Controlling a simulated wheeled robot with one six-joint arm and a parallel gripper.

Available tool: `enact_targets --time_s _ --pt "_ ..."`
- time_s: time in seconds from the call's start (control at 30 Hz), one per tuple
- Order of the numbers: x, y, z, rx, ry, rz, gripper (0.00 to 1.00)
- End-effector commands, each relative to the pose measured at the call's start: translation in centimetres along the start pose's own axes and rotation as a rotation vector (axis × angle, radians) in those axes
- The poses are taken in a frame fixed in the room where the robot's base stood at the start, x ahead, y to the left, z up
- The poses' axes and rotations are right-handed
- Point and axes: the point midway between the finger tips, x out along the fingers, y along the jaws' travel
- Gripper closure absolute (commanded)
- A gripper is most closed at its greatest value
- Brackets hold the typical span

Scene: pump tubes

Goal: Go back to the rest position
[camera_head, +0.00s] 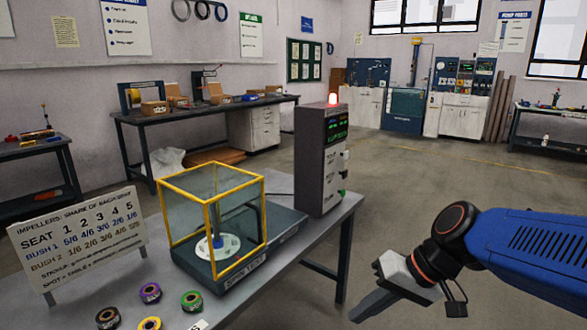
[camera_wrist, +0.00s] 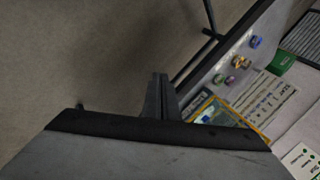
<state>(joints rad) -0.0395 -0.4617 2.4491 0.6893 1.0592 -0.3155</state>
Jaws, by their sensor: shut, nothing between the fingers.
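My gripper (camera_head: 372,309) is at the lower right of the head view, at the end of my blue arm. It is off the right side of the table and touches nothing. In the wrist view its fingers (camera_wrist: 160,88) are together with nothing between them, above the grey floor. The table (camera_head: 342,213) with the yellow-framed clear box (camera_head: 213,225) stands to the left of the gripper. Inside the box is a white disc (camera_head: 217,247) with an upright post.
A grey cabinet (camera_head: 321,160) with a lit red lamp stands at the table's far right. A sign (camera_head: 78,242) and several coloured rings, one green (camera_head: 191,301), one purple (camera_head: 150,292), are on the left of the table. The floor (camera_head: 420,180) right of the table is clear.

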Motion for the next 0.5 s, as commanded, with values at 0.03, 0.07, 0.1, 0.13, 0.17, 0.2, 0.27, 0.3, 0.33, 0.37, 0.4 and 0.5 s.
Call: enact_targets --time_s 0.03,0.07,0.1,0.13,0.17,0.2,0.27,0.3,0.33,0.37,0.4,0.5 --pt "-0.7 1.1 1.0 -0.014 0.017 0.054 1.00" --pt "-1.1 1.9 1.5 -0.019 0.025 0.090 1.00" --pt "-1.6 3.0 2.1 -0.028 0.038 0.138 1.00" --pt "-2.1 3.8 2.6 -0.034 0.048 0.173 1.00" --pt "-2.5 4.6 3.0 -0.039 0.060 0.210 1.00" --pt "-3.2 5.6 3.6 -0.047 0.076 0.257 1.00" --pt "-4.2 7.1 4.3 -0.057 0.102 0.326 1.00" --pt "-4.8 8.0 4.8 -0.064 0.121 0.370 1.00" --pt "-5.3 8.7 5.1 -0.068 0.134 0.401 1.00" --pt "-5.8 9.2 5.3 -0.072 0.148 0.430 1.00" --pt "-6.4 9.9 5.6 -0.077 0.164 0.465 1.00" --pt "-7.6 11.3 6.2 -0.085 0.198 0.534 1.00"
